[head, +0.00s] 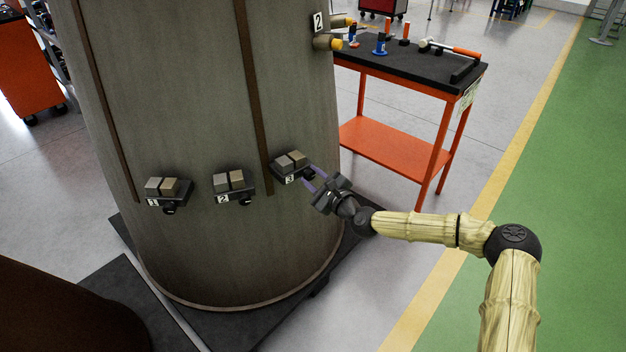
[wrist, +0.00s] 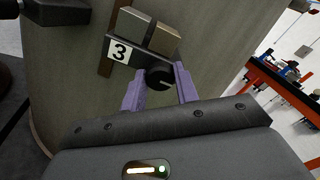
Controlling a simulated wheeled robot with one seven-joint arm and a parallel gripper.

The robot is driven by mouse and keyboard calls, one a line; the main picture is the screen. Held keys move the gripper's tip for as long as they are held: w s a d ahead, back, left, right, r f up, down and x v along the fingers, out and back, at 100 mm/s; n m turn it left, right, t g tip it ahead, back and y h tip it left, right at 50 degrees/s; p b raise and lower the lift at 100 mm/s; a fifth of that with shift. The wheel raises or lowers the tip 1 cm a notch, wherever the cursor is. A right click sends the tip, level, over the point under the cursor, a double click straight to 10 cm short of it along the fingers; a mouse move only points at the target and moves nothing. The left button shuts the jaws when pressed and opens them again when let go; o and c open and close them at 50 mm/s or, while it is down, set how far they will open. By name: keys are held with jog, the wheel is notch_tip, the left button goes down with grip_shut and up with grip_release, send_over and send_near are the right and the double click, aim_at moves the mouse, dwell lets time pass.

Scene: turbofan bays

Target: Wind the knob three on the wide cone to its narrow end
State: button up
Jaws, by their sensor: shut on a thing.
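The wide cone (head: 230,250) is a large grey-brown tapered body on a dark base plate. Three small units with dark shelves, paired blocks and number labels sit low on its side. Unit three (head: 290,164) is the rightmost. Its knob three (wrist: 160,78) is black and round with a pale pointer line, below the label 3 in the wrist view. My gripper (head: 312,180) reaches it from the right, and in the wrist view its purple fingers (wrist: 159,88) stand on either side of the knob, shut on it. In the head view the fingers and unit largely hide the knob.
Unit one (head: 168,190) and unit two (head: 233,187) are to the left on the cone. An orange cart (head: 395,150) with tools on its dark top stands behind at the right. Free floor (head: 350,290) lies right of the base plate.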

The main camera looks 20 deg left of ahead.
jog(key=shift+f, duration=0.1)
jog(key=o, duration=1)
jog(key=p+v, duration=0.1)
jog(key=v, duration=1.6)
jog(key=shift+s+d, duration=0.15)
jog(key=shift+s, duration=0.05)
jog(key=shift+w, duration=0.1)
